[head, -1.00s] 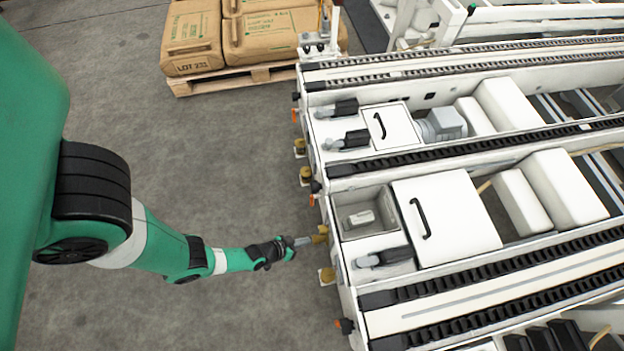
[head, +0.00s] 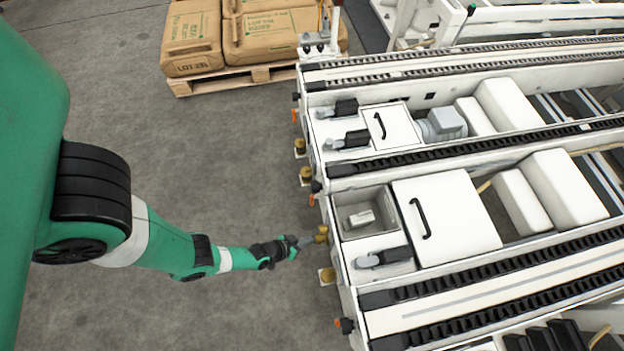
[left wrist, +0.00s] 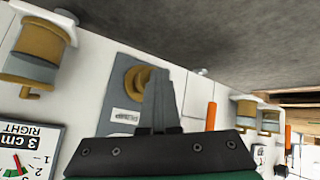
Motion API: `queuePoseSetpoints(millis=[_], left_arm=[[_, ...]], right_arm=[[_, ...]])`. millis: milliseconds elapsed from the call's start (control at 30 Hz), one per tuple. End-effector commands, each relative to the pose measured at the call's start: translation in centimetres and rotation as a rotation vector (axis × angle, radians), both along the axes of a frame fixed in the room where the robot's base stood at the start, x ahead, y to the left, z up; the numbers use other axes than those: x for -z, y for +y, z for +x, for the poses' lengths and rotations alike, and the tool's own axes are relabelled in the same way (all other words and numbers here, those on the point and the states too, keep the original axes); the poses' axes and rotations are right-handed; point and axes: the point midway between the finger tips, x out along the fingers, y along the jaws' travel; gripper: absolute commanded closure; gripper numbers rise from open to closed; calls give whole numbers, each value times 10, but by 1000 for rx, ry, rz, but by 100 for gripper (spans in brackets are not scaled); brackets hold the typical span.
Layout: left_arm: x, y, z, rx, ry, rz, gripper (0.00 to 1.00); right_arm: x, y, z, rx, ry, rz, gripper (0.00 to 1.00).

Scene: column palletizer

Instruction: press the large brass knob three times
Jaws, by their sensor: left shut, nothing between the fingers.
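A large brass knob (head: 321,235) sticks out from the near side of the white machine, in front of my left gripper. In the left wrist view the brass knob (left wrist: 133,80) is round, on a grey plate with a small label, partly hidden by the fingers. My left gripper (head: 303,241) is shut and empty, its fingers pointing at the knob. In the left wrist view the shut fingers (left wrist: 158,90) overlap the knob's right part. I cannot tell whether the tips touch it. My right gripper is not in view.
Other brass fittings (head: 305,175) line the same machine side, with another below the knob (head: 327,275). An orange handle (left wrist: 210,116) and a gauge marked "3 cm RIGHT" (left wrist: 30,148) flank it. A pallet with sacks (head: 235,75) stands behind. The floor left of the machine is clear.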

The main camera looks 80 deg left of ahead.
Motion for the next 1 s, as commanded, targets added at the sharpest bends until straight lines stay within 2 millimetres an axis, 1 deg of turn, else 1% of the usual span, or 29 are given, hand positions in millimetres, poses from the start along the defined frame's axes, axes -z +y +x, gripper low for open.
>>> queuePoseSetpoints(millis=[533,733,867,1000], left_arm=[[-2,0,9,1,-5,2,100],[-2,0,9,1,-5,2,100],[-1,0,7,1,-6,2,100],[-1,1,-1,-1,-6,1,100]], right_arm=[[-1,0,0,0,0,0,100],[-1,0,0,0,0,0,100],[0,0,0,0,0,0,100],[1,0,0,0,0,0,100]])
